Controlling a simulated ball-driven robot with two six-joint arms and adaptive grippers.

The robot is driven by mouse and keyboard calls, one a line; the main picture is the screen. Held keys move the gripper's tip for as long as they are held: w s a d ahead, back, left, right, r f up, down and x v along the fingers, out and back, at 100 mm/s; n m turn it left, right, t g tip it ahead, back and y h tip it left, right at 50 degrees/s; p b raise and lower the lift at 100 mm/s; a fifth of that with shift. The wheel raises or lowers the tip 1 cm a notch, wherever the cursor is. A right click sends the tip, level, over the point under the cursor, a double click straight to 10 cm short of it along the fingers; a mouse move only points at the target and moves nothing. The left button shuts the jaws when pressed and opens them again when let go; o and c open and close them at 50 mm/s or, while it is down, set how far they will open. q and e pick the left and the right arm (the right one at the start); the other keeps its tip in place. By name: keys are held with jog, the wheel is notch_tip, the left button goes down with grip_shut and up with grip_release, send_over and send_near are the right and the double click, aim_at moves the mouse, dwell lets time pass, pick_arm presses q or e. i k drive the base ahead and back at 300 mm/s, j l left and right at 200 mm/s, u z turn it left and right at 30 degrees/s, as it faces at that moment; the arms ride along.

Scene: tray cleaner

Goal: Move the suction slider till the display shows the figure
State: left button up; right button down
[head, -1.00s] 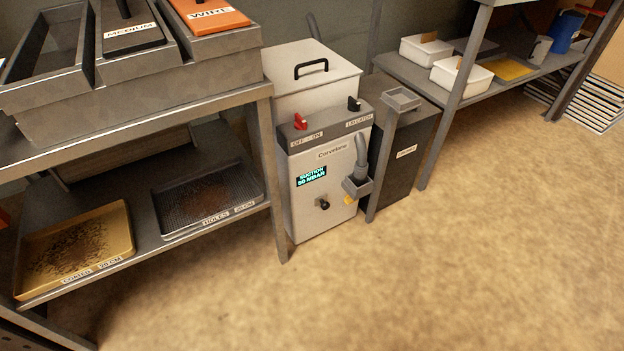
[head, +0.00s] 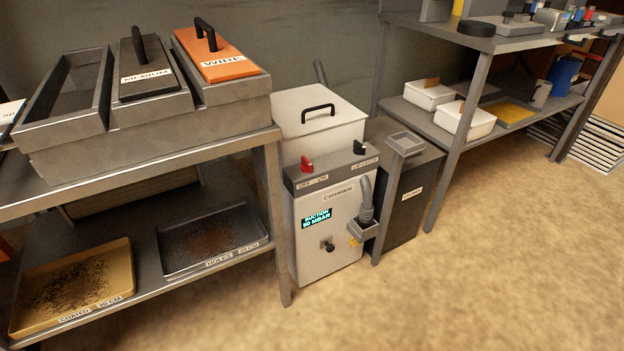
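The suction machine (head: 336,210) is a light grey cabinet labelled Corvelane, standing on the floor between two benches. Its small display (head: 317,219) reads "SUCTION" with what looks like "50 MBAR" below. A dark round knob (head: 327,244) sits under the display, and a small yellow part (head: 353,241) is beside the hose holder. A grey hose nozzle (head: 366,200) rests in a holder at the right side. I cannot make out which part is the suction slider. Neither gripper is in view.
A metal bench (head: 276,215) at left carries brush bins above, and a coated tray (head: 122,262) and a holed tray (head: 255,222) below. A dark bin (head: 411,196) stands right of the machine. The right shelf holds white tubs (head: 464,122). The floor in front is clear.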

aim_at(326, 243)
jog(key=i+j+u, duration=0.1)
jog(key=j, duration=0.25)
jog(key=i+j, duration=0.3)
jog(key=i+j+u, duration=0.15)
jog(key=j, duration=0.3)
